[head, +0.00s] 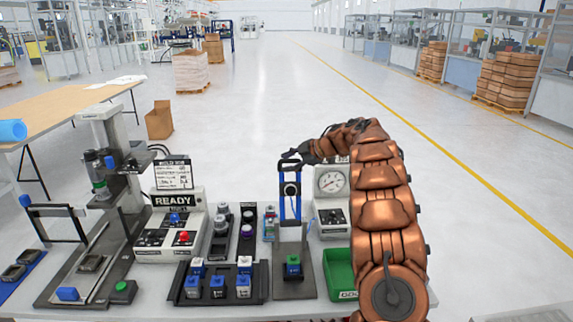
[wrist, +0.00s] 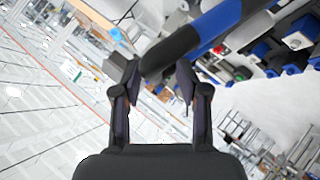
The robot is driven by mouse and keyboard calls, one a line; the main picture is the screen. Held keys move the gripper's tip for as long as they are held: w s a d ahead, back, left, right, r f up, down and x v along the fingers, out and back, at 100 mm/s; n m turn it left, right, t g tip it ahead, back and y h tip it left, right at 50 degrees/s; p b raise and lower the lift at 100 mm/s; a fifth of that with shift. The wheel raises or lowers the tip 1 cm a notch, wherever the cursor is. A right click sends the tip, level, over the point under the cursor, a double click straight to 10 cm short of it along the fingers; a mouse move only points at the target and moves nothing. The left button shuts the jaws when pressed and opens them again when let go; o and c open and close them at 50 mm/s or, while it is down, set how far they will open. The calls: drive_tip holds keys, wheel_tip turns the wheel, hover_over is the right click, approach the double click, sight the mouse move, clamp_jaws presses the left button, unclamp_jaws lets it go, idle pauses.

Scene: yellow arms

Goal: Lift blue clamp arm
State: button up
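A gauge box (head: 331,182) and a green bin (head: 340,272) stand close on the right, partly behind my arm. A black tray (head: 217,297) with several blue-topped parts lies left of the fixture. A READY panel (head: 172,222) stands further left.

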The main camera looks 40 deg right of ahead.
drive_tip(key=v, duration=1.1)
drive_tip(key=shift+s, duration=0.3)
drive_tip(key=shift+d, duration=0.1)
